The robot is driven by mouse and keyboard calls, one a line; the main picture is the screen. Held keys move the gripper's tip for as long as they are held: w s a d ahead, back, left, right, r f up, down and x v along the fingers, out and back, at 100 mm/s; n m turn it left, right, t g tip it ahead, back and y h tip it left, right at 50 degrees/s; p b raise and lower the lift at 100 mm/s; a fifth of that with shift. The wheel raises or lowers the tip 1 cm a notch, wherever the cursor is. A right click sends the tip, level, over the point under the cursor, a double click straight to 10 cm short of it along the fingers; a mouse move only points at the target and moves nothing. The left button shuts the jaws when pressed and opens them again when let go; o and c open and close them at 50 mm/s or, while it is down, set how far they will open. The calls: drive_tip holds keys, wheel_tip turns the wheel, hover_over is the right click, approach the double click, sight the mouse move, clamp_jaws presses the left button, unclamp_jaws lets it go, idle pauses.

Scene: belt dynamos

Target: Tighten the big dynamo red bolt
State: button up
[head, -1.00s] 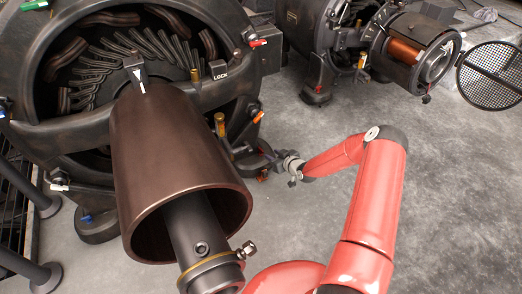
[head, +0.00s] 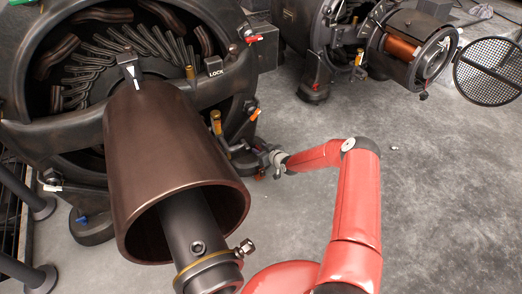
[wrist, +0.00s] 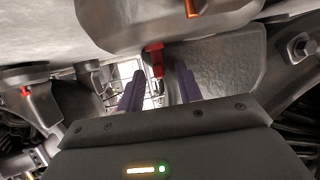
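The big dynamo (head: 75,120) fills the left of the head view. In the wrist view a red bolt (wrist: 155,60) hangs from the dark casing near the picture's centre. My gripper's two dark fingers (wrist: 159,88) are spread apart, with the red bolt's lower end showing in the gap between them. No contact between fingers and bolt is visible. In the head view my gripper (head: 274,160) is low beside the dynamo's right foot; its fingers cannot be made out there.
A red-tipped lever (head: 255,39) and an orange-tipped lever (head: 256,114) stick out on the dynamo's right side. A brown cylinder (head: 170,170) projects toward me. A smaller dynamo (head: 405,50) stands at the back right.

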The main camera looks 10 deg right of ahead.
clamp_jaws()
drive_tip(key=shift+a+r, duration=0.1)
drive_tip(key=shift+a+r+m+h+p, duration=0.2)
drive_tip(key=shift+m+h+p, duration=0.25)
drive_tip(key=shift+p, duration=0.5)
drive_tip(key=shift+s+a+f+m+t+h+p, duration=0.1)
drive_tip(key=shift+m+t+h+p, duration=0.25)
drive_tip(key=shift+m+h, duration=0.15)
drive_tip(key=shift+a+f+m+t+h+p, duration=0.1)
drive_tip(key=shift+m+t+h+p, duration=0.15)
drive_tip(key=shift+m+h+p, duration=0.15)
drive_tip(key=shift+m+h, duration=0.85)
drive_tip(key=shift+h, duration=0.2)
unclamp_jaws()
